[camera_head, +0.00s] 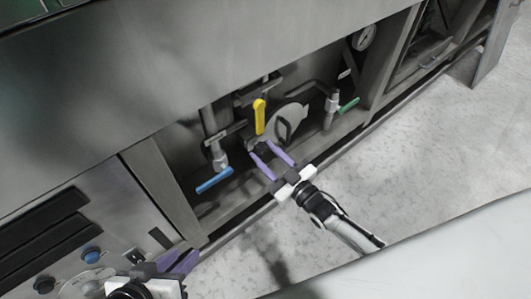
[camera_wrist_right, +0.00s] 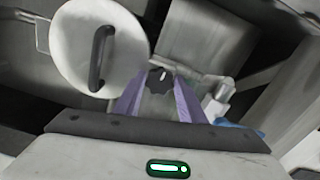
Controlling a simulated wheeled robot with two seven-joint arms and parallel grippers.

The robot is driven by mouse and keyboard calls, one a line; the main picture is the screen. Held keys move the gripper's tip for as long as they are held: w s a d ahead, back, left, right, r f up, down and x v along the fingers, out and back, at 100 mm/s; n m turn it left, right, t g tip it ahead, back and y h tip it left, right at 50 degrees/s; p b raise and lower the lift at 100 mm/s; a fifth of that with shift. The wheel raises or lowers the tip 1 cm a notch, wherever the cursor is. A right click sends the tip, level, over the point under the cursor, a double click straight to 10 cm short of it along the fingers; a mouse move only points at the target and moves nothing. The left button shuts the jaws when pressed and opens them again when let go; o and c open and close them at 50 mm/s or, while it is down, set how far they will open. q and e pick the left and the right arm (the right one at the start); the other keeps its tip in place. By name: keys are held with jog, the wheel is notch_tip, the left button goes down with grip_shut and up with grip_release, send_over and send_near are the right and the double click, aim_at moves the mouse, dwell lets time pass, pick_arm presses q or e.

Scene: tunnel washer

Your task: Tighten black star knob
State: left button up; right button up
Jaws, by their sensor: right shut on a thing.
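The black star knob (camera_wrist_right: 159,80) is between the purple fingertips of my right gripper (camera_wrist_right: 158,88) in the right wrist view. My right gripper (camera_head: 261,148) is shut on it, reaching into the open bay of the washer in the head view. There the knob is a small dark shape (camera_head: 263,150), partly hidden by the fingers. My left gripper (camera_head: 188,258) is low at the left of the head view, away from the knob, beside the control panel. Its purple fingers overlap in this view, so its opening is unclear.
Around the knob are a yellow lever (camera_head: 259,117), a blue lever (camera_head: 214,181), a green lever (camera_head: 348,105) and a round grey cover with a black handle (camera_wrist_right: 101,58). A gauge (camera_head: 364,37) is at upper right. The pale floor (camera_head: 440,150) is clear at the right.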

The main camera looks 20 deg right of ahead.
pick_arm(q)
jog(key=shift+r, duration=0.2)
pick_arm(e)
jog(key=o, duration=1)
jog(key=shift+o, duration=0.2)
jog(key=shift+s, duration=0.2)
pick_arm(q)
jog(key=p, duration=0.1)
jog(key=a+r+n+t+p, duration=0.1)
jog(key=p, duration=0.1)
jog(key=shift+s+a+r+y, duration=0.15)
jog(key=shift+a+r+y, duration=0.05)
jog(key=shift+a+y, duration=0.1)
pick_arm(e)
jog(key=v, duration=1)
